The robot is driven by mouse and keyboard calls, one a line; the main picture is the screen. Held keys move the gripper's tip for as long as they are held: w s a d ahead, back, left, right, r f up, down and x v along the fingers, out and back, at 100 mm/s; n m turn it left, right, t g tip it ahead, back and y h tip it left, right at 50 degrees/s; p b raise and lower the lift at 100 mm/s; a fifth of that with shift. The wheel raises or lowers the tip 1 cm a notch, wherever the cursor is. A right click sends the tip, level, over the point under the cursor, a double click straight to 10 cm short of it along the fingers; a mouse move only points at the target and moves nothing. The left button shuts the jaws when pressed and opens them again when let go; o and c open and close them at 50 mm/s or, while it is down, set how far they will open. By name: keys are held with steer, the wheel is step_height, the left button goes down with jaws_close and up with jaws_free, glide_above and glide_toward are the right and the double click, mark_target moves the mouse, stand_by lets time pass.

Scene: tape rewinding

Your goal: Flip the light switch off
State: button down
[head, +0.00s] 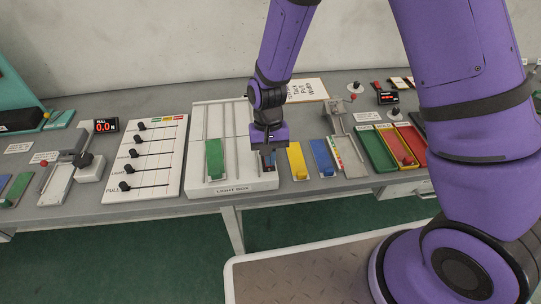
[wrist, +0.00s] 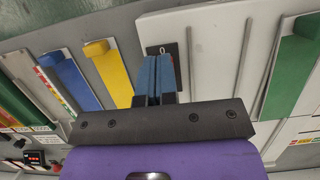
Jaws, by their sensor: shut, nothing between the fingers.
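The white light box (head: 255,184), labelled on its front edge, stands on the bench; its pale panel also shows in the wrist view (wrist: 218,60). A small dark switch plate (wrist: 183,62) with a pale loop-like toggle (wrist: 161,50) sits at the panel's edge near the yellow strip. My gripper (head: 268,153) is over the right part of the light box. In the wrist view its blue fingers (wrist: 155,65) are together and empty, right at the plate. They cover much of the plate, and I cannot tell whether they touch the toggle or which way it is set.
A green block (head: 214,160) lies on the light box left of my gripper. Yellow (head: 298,161) and blue (head: 323,158) strips lie close on the right. A white slider board (head: 145,160) stands further left. Coloured trays (head: 377,150) are at the right.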

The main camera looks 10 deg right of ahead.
steer(key=shift+w+f, duration=0.2)
steer(key=shift+w, duration=0.1)
steer(key=shift+d, duration=0.1)
steer(key=shift+w, duration=0.1)
steer(key=shift+w+r, duration=0.15)
steer(key=shift+r, duration=0.1)
steer(key=v, duration=1.3)
steer(key=shift+r, duration=0.4)
steer(key=shift+g, duration=0.3)
